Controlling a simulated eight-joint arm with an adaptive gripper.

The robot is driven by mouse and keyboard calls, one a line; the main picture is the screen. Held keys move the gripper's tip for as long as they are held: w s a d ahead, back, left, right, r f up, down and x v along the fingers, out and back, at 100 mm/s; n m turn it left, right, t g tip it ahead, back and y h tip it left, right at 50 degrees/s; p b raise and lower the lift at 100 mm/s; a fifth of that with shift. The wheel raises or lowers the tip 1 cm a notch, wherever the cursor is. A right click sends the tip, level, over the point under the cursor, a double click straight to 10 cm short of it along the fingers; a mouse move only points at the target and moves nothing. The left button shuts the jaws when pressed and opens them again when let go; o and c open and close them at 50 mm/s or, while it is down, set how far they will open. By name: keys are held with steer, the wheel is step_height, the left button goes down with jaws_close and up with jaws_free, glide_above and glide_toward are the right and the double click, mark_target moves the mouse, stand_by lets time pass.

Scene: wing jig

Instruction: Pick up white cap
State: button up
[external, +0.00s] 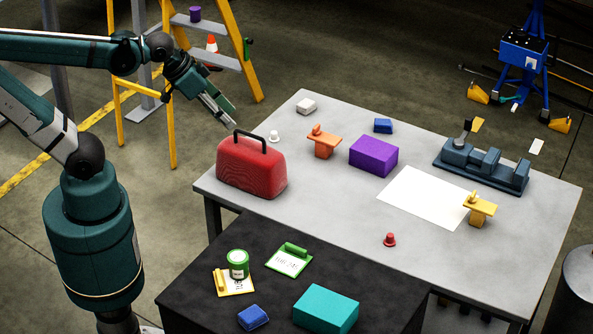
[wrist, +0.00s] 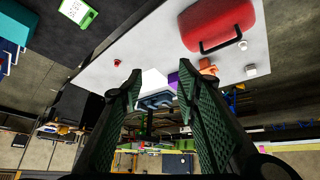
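The white cap (external: 274,136) is small and stands on the grey table's far left part, just behind the red toolbox. It also shows at the upper right of the wrist view (wrist: 242,45), beside the toolbox handle. My gripper (external: 230,117) is in the air above and left of the toolbox in the external view, apart from the cap. In the wrist view its two green-padded fingers (wrist: 160,72) are spread wide with nothing between them. The cap lies outside the fingers, to the right of the right one.
The red toolbox (external: 252,167) with its raised black handle is the tall obstacle near the cap. A white block (external: 306,106) and an orange clamp-like piece (external: 323,141) stand close by. A purple box (external: 374,156) and red cap (external: 390,240) are farther right.

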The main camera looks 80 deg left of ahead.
steer(key=w+a+f+n+g, duration=0.2)
steer(key=w+a+n, duration=0.4)
steer(key=w+a, duration=0.25)
steer(key=n+g+h+b, duration=0.2)
steer(key=n+g+b, duration=0.15)
steer(key=n, duration=0.95)
glide_above(274, 132)
steer(key=shift+g, duration=0.45)
steer(key=f, duration=2.4)
steer(key=shift+a+f, duration=0.25)
steer(key=shift+s+a+f, duration=0.1)
steer(key=shift+a+f, duration=0.2)
steer(key=shift+d+f, duration=0.2)
steer(key=shift+f, duration=1.1)
